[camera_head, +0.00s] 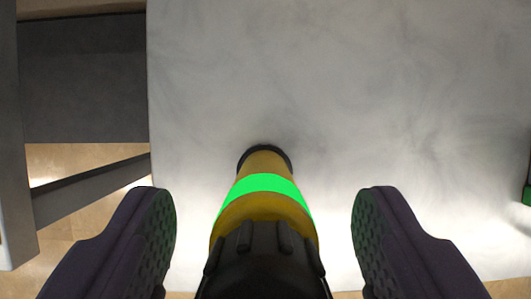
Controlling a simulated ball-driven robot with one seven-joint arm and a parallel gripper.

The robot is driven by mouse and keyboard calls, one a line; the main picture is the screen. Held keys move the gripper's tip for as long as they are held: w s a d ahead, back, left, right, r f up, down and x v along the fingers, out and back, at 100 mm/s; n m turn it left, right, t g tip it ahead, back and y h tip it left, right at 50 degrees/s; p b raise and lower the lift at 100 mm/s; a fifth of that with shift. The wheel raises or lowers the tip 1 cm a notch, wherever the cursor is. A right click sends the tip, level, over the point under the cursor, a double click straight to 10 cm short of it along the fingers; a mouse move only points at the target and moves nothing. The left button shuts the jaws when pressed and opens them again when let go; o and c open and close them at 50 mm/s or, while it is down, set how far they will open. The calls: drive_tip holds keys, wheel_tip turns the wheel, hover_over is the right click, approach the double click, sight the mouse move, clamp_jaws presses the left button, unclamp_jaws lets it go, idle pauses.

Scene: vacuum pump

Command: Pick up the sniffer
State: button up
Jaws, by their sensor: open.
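The sniffer (265,205) is a yellow-brown tapered body with a bright green band, a black ring at its far end and a black ribbed part at its near end. It shows at the bottom middle of the head camera view, over a pale marbled surface. My gripper (264,235) is open, with one dark textured finger to the left of the sniffer and one to the right. Clear gaps show between each finger and the sniffer. The near end of the sniffer is cut off by the frame's bottom edge.
The pale marbled tabletop (330,80) is bare around and beyond the sniffer. Its left edge drops to a wooden floor (75,170) with dark grey frame parts (85,80). A green and black object (527,190) is partly visible at the right edge.

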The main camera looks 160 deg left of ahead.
drive_tip(key=shift+w+f, duration=0.1)
drive_tip(key=shift+f, duration=0.15)
drive_tip(key=shift+r, duration=0.1)
drive_tip(key=shift+c, duration=0.7)
clamp_jaws()
